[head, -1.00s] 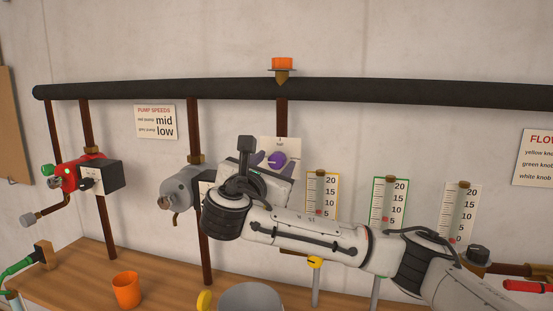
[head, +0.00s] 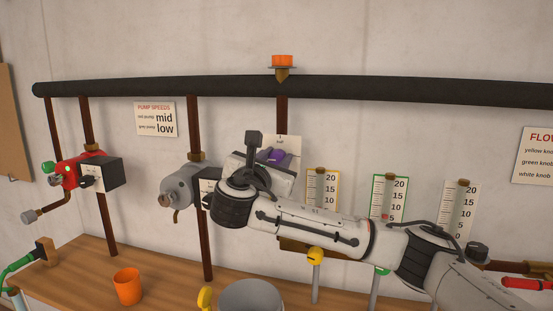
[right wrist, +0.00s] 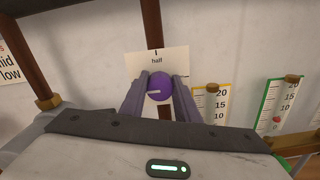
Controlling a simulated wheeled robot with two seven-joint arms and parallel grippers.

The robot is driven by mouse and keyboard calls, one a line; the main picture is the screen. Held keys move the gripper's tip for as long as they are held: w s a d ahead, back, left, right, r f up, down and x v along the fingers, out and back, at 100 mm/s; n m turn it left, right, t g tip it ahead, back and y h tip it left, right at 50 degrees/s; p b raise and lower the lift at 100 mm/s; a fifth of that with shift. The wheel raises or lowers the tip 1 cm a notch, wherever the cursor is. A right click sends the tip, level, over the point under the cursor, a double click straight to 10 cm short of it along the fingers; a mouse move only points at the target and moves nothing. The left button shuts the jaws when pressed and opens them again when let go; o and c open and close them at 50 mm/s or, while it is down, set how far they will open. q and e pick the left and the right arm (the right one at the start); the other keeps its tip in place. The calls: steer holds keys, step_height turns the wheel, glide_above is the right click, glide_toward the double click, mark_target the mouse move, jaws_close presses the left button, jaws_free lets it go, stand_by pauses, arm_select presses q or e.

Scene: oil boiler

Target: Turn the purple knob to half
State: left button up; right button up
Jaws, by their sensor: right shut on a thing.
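The purple knob (right wrist: 159,88) sits in front of a white plate (right wrist: 160,62) marked "half" at its top, with a tick above the word. A pale line on the knob's face lies nearly level in the right wrist view. My left gripper is not in view.
A red pump (head: 75,174) and a grey pump (head: 180,188) stand on pipes to the left. Flow gauges, such as the yellow-framed one (head: 322,188), are right of the knob. An orange cup (head: 127,286) stands on the wooden counter (head: 165,275). A black pipe (head: 380,90) runs above.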

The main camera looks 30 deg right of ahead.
steer(key=shift+m, duration=0.3)
steer(key=m, duration=0.2)
steer(key=m+b, duration=0.1)
steer(key=shift+f+m, duration=0.2)
steer(key=shift+m, duration=0.2)
steer(key=m+b, duration=0.2)
steer(key=m, duration=0.2)
steer(key=shift+f, duration=0.1)
steer(key=m+b, duration=0.2)
steer(key=m, duration=0.3)
steer(key=shift+s+f+m, duration=0.1)
steer(key=shift+m, duration=0.3)
steer(key=m+b, duration=0.1)
steer(key=m, duration=0.2)
steer(key=shift+m, duration=0.4)
steer(key=o, duration=1.1)
steer(key=shift+c, duration=0.2)
